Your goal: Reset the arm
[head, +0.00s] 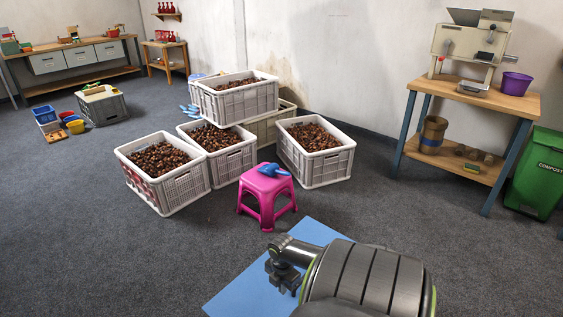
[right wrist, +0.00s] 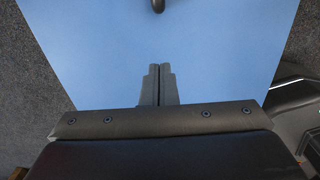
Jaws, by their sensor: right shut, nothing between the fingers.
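My right gripper (head: 283,279) is low at the bottom of the head view, over a blue mat or surface (head: 246,286). In the right wrist view, its two fingers (right wrist: 158,84) are together with nothing between them, and the blue surface (right wrist: 90,55) fills most of the space beyond them. A small dark rounded thing (right wrist: 158,5) shows at the top edge of that view; I cannot tell what it is. My left gripper is not in the head view.
Several crates of chestnuts (head: 183,190) stand mid-floor, one stacked higher. A pink stool (head: 266,186) with a blue item on top stands before them. A wooden bench (head: 460,98) with a machine (head: 470,42) and a green compost bin (head: 541,165) are right. Grey carpet (head: 70,220) is clear at left.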

